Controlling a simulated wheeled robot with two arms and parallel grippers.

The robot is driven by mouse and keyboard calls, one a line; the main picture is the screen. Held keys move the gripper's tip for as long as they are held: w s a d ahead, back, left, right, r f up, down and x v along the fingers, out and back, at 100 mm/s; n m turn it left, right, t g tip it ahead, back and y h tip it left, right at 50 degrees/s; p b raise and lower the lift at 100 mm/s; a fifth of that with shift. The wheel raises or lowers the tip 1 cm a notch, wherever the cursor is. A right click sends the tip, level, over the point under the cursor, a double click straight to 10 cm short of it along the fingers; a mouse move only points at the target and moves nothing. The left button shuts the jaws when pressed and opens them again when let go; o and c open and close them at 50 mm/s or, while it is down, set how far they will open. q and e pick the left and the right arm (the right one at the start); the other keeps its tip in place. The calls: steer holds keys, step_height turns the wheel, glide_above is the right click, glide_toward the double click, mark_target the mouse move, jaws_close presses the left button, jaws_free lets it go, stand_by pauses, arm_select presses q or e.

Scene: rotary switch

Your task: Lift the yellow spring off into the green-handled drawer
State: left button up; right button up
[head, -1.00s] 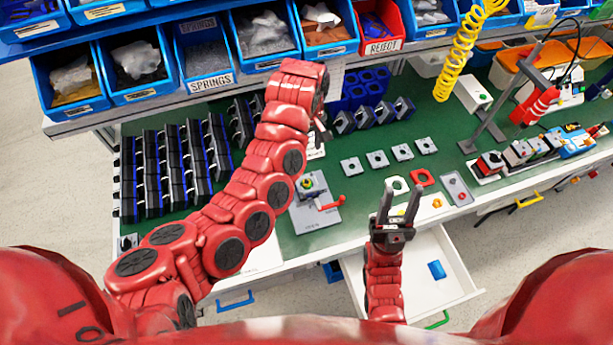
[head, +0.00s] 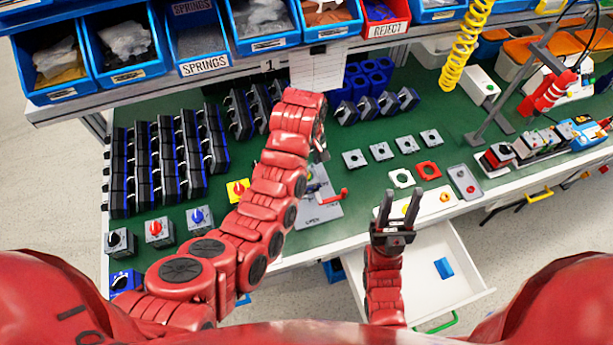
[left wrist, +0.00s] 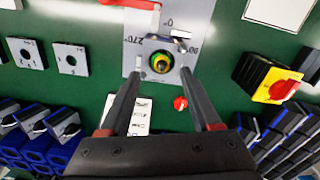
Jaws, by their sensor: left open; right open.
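In the left wrist view a grey plate with degree marks (left wrist: 140,40) carries a round black socket. A small yellow and green ring (left wrist: 161,62) shows in its middle, which looks like the yellow spring. My left gripper (left wrist: 160,77) is open and empty, its fingertips pointing at the socket from either side. I cannot tell how far above it they are. In the head view my left arm hides the socket and most of that gripper. My right gripper (head: 400,204) is open and empty above the pulled-out drawer (head: 405,285), whose green handle (head: 437,323) is at its front.
A blue block (head: 443,267) lies in the drawer. A yellow switch with a red knob (head: 238,190) and several grey plates stand on the green bench. Dark switch rows (head: 165,160) fill its left side. Blue bins (head: 200,45) line the back.

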arm_select(q)
steer(key=shift+s+a+f+p, duration=0.2)
steer(key=shift+f+p, duration=0.55)
steer(key=shift+p, duration=0.3)
step_height(320, 180, down, 2)
steer(key=shift+w+p, duration=0.1)
steer(key=shift+p, duration=0.2)
steer(key=shift+f, duration=0.2)
jaws_close()
